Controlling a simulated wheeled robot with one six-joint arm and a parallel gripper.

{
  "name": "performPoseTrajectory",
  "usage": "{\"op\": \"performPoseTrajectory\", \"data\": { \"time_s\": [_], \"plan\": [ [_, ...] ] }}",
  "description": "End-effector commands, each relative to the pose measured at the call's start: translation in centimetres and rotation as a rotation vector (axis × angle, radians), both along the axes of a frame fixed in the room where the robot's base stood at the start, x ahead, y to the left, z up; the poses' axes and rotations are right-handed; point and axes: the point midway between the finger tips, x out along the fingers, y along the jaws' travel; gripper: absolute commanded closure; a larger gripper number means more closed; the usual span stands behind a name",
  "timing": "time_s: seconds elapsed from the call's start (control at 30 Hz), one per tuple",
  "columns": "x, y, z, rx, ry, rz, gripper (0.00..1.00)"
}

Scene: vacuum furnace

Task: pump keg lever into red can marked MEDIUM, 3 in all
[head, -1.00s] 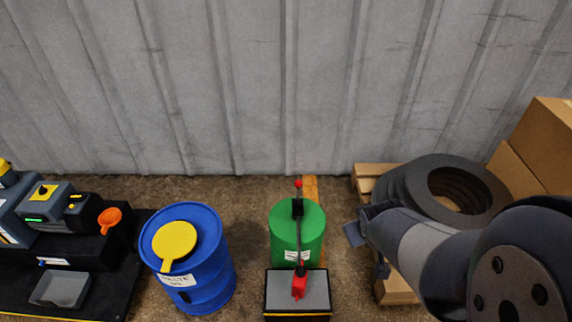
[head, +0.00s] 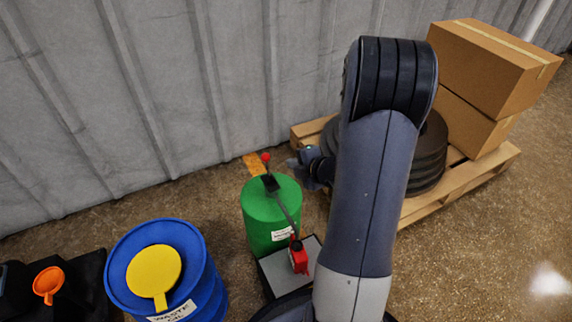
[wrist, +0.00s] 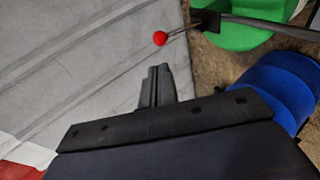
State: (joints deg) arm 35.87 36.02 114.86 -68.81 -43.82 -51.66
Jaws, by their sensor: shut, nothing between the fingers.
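The green keg (head: 262,218) stands on the floor with a black pump head (head: 270,183) on top. Its lever ends in a red knob (head: 266,157), also seen in the wrist view (wrist: 160,39). A dark spout runs from the pump to the small red can (head: 299,260), which stands on a grey-topped stand (head: 272,268) in front of the keg. The can's marking is not readable. My gripper (head: 305,165) is to the right of the knob, apart from it. In the wrist view its fingers (wrist: 155,72) are shut and empty, a little below the knob.
A blue drum (head: 205,285) labelled waste oil, with a yellow funnel (head: 153,272), stands left of the keg. Right and behind are a pallet (head: 470,178) with dark tyres (head: 430,160) and cardboard boxes (head: 495,65). A corrugated wall (head: 160,90) closes the back.

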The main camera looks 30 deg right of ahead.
Motion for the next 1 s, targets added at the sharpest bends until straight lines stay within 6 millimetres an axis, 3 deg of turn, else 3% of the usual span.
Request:
{"op": "performPoseTrajectory", "data": {
  "time_s": [0.2,0.5,0.7,1.0],
  "plan": [
    [4.0,1.1,-2.9,0.0,0.001,0.005,1.0],
    [8.5,2.1,-5.5,0.0,0.001,0.001,1.0],
    [9.8,2.3,-6.1,0.001,0.001,-0.002,1.0],
    [9.9,2.3,-6.0,0.002,0.002,-0.002,1.0]
  ]
}}
